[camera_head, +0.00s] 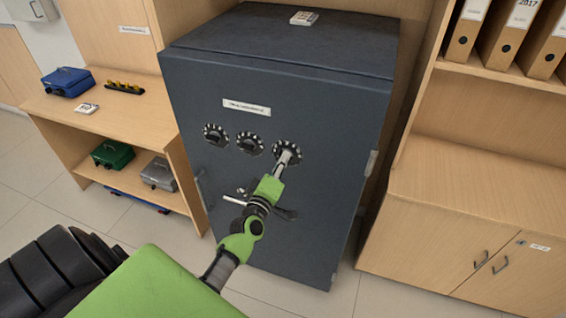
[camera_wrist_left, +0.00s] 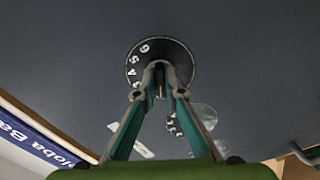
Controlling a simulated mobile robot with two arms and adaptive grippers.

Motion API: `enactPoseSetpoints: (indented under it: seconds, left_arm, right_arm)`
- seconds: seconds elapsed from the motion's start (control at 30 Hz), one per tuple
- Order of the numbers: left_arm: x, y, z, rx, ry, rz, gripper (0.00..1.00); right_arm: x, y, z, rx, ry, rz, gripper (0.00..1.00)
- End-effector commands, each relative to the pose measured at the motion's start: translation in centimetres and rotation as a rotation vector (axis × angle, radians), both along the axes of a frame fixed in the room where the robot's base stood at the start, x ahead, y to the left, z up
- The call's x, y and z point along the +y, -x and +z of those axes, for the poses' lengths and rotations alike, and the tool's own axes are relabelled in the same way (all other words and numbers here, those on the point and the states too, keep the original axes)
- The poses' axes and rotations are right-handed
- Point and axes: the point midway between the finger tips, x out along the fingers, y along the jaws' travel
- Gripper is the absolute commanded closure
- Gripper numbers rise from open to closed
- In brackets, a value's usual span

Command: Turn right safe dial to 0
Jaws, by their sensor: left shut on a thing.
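The dark grey safe (camera_head: 330,115) stands in the middle of the head view with three round black dials with white marks in a row on its door. My left gripper (camera_head: 288,157) reaches the right dial (camera_head: 287,143) and is shut on its knob. In the left wrist view, the gripper (camera_wrist_left: 160,72) has its fingertips together at the dial's centre, and digits show on the right dial (camera_wrist_left: 145,50) beside them. The number at the dial's index cannot be read. The middle dial (camera_head: 250,143) and left dial (camera_head: 215,134) are free. My right gripper is out of view.
Handles (camera_head: 285,213) sit on the safe door below the dials, partly behind my arm. A white label (camera_head: 246,107) is above the dials. A wooden desk (camera_head: 130,121) with cash boxes is at left, and a wooden cabinet (camera_head: 450,215) is at right.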

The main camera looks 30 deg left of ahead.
Motion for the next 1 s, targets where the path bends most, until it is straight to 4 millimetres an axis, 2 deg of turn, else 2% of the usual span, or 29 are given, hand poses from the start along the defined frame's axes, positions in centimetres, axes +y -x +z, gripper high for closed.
enactPoseSetpoints:
  seconds: [0.2, 0.5, 1.0]
  left_arm:
    - [0.0, 0.04, -0.15, -0.043, 0.184, 0.0, 1.0]
    - [-0.05, 0.03, -0.16, -0.085, 0.363, 0.0, 1.0]
    - [-0.03, 0.02, -0.08, -0.106, 0.45, 0.0, 1.0]
  right_arm:
    - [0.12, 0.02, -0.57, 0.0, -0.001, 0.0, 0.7]
    - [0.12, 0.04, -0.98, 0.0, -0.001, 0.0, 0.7]
    - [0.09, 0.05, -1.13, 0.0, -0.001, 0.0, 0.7]
